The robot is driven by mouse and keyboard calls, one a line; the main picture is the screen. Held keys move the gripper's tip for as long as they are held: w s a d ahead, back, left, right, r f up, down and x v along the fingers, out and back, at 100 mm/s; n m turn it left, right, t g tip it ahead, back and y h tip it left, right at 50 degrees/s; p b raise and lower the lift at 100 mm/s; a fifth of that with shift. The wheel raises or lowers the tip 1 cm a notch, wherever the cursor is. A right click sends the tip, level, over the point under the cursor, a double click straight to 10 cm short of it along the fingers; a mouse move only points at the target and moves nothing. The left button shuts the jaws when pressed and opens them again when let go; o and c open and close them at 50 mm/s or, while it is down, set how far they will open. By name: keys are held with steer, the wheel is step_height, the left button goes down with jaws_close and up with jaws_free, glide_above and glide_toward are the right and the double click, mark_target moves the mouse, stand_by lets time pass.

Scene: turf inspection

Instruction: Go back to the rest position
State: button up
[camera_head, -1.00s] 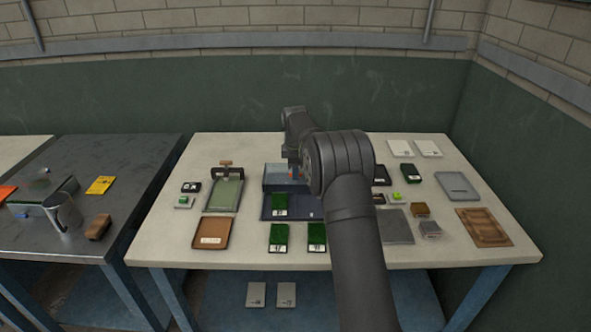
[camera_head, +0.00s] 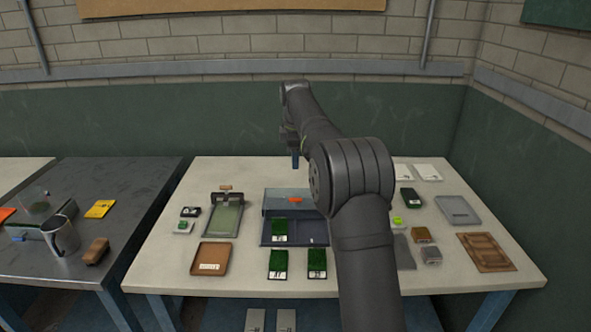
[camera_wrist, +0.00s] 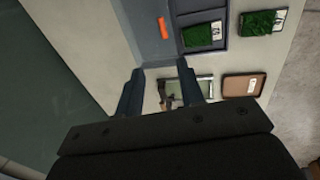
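My gripper (camera_wrist: 170,85) shows in the wrist view with its two dark fingers apart and nothing between them. In the head view my gripper (camera_head: 294,160) is raised above the back of the table, and my arm hides part of the table's right half. Below it stands a blue-grey box (camera_head: 276,196) with an orange piece (camera_head: 295,200) on it, also seen in the wrist view (camera_wrist: 163,28). A dark tray (camera_head: 268,239) in front of the box holds a green turf sample (camera_head: 280,228).
Two turf samples (camera_head: 278,264) lie near the table's front edge. A brown tray (camera_head: 211,257) and a framed green panel (camera_head: 225,215) are at left. A grey tray (camera_head: 458,210) and a wooden tray (camera_head: 486,251) are at right. A metal side table (camera_head: 70,262) carries a mug.

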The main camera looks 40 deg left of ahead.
mark_target(296, 199)
steer(key=shift+s+d+r, duration=0.1)
steer(key=shift+r, duration=0.4)
steer(key=shift+f, duration=0.1)
steer(key=f, duration=0.5)
steer(key=w+a+f, duration=0.1)
steer(key=f, duration=0.5)
steer(key=w+a+f, duration=0.1)
steer(key=f, duration=0.5)
steer(key=shift+w+a, duration=0.15)
steer(key=shift+r, duration=0.1)
steer(key=shift+f, duration=0.3)
steer(key=shift+s+d+r, duration=0.2)
steer(key=shift+s+d, duration=0.2)
stand_by(1.2)
